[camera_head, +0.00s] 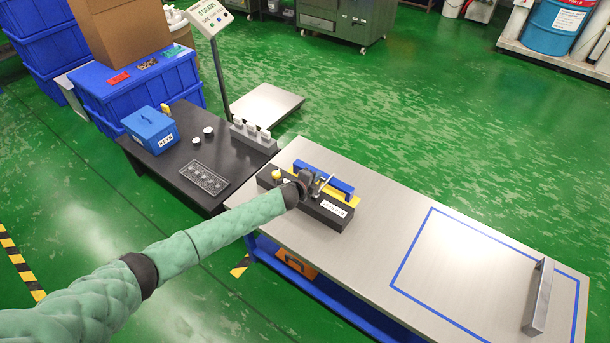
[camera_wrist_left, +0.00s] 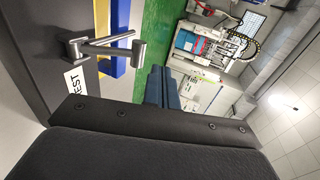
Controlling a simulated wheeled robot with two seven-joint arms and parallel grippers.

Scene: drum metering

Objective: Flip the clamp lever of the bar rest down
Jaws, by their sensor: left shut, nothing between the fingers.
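The bar rest is a dark block (camera_head: 331,213) with a white label, at the left end of the steel bench. Its silver clamp lever (camera_wrist_left: 105,45) stands out from the block with a crosspiece at its end, pointing up away from the block. In the head view the lever (camera_head: 325,184) is partly behind my gripper. My left gripper (camera_head: 308,182) is over the block, close beside the lever. Its fingers (camera_wrist_left: 162,88) are shut with nothing between them; I see no contact with the lever. My right gripper is not in view.
A blue bar with yellow (camera_head: 340,186) lies behind the block. A yellow knob (camera_head: 276,175) is at the block's left end. A grey angled bar (camera_head: 539,297) stands at the bench's right, by a blue outlined area. The bench's middle is clear. A black table (camera_head: 190,185) adjoins left.

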